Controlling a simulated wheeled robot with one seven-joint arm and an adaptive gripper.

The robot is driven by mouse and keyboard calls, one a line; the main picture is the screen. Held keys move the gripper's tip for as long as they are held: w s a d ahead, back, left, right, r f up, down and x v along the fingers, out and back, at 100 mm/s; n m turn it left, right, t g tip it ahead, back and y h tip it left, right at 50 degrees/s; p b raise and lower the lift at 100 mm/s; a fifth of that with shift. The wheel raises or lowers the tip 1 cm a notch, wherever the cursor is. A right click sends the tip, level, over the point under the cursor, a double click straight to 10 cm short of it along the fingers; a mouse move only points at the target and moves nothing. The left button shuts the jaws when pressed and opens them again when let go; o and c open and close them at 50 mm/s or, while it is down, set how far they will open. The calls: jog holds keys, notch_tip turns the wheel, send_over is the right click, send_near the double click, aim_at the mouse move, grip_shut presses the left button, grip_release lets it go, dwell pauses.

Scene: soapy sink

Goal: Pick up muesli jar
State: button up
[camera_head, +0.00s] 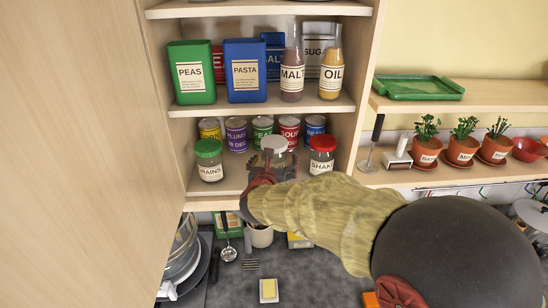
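A glass jar with a pale grey lid (274,143) stands on the lower cupboard shelf, between a green-lidded jar and a red-lidded jar. Its label is hidden behind my gripper, so I cannot read whether it says muesli. My gripper (272,162) is at the front of this jar, reaching in from below right. The fingers overlap the jar's body in the view. I cannot tell whether they touch it or how far apart they are.
A green-lidded jar (209,160) stands left and a red-lidded jar (322,155) right. Several tins stand behind, including a purple one (236,134). The shelf above (262,104) holds boxes and bottles. A wooden door (95,150) fills the left. Potted herbs (462,148) stand right.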

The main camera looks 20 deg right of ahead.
jog(key=shift+s, duration=0.1)
jog(key=c, duration=0.3)
jog(key=c, duration=1.2)
jog(key=shift+o, duration=0.2)
jog(key=shift+r, duration=0.1)
